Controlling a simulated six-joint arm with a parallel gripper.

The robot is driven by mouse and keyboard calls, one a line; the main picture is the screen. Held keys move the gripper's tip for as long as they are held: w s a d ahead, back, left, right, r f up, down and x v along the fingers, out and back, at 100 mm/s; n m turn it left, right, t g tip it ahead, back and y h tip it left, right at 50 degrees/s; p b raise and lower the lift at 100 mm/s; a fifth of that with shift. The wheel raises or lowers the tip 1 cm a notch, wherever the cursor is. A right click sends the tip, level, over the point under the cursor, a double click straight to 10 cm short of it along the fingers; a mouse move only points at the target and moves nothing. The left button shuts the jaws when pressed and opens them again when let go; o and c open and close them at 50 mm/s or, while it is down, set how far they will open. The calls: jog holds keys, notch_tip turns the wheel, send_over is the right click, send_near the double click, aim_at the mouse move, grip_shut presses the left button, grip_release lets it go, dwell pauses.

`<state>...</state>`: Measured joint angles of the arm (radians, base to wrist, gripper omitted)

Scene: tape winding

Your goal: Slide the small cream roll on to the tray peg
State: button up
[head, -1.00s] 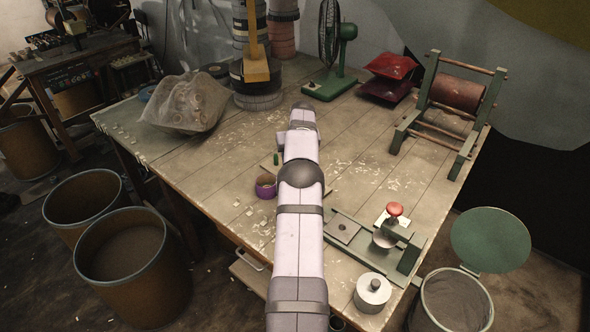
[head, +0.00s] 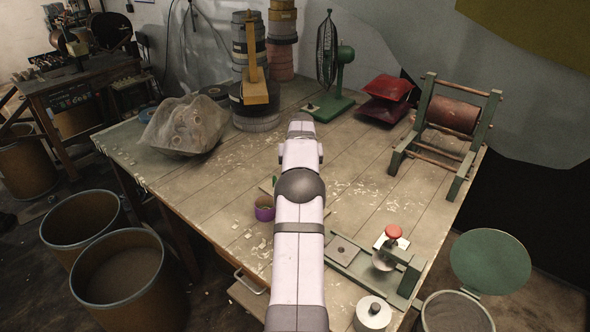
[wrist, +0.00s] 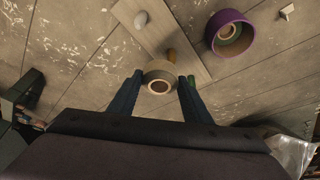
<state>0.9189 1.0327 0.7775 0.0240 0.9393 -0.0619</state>
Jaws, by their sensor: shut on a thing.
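In the wrist view my gripper (wrist: 160,76) is shut on the small cream roll (wrist: 158,69), one finger on each side. The roll's open core faces the camera. Beyond it lies the pale tray board (wrist: 187,48), with a tan peg (wrist: 171,55) showing just past the roll's edge. I cannot tell whether the roll is around that peg or only in front of it. A whitish rounded piece (wrist: 140,20) and a small green piece (wrist: 191,80) also show by the board. In the head view my arm hides the fingers and the roll.
A purple roll (head: 264,208) stands beside the tray, with smaller rings inside it in the wrist view (wrist: 229,32). A crumpled clear bag (head: 185,125) lies back left.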

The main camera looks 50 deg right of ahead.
jog(key=s+a+m+g+p, duration=0.2)
jog(key=s+a+m, duration=0.1)
jog(key=s+m, duration=0.2)
jog(key=s+a+f+m+g+p, duration=0.1)
jog(key=s+m, duration=0.4)
jog(key=s, duration=0.5)
jog(key=s+a+f+m+g+p, duration=0.1)
jog(key=s+a+m+g+p, duration=0.1)
jog(key=s+a+m, duration=0.3)
jog(key=shift+s+a+m+g+p, duration=0.2)
jog(key=shift+s+p, duration=0.2)
jog(key=shift+s, duration=0.25)
jog(key=shift+s+a+m+g+p, duration=0.1)
jog(key=shift+s+a+m+p, duration=0.2)
jog(key=shift+s, duration=0.35)
jog(key=shift+d, duration=0.1)
jog(key=shift+f, duration=0.15)
jog(key=shift+f+b, duration=0.6)
jog(key=shift+f, duration=1.15)
jog(key=shift+b, duration=0.4)
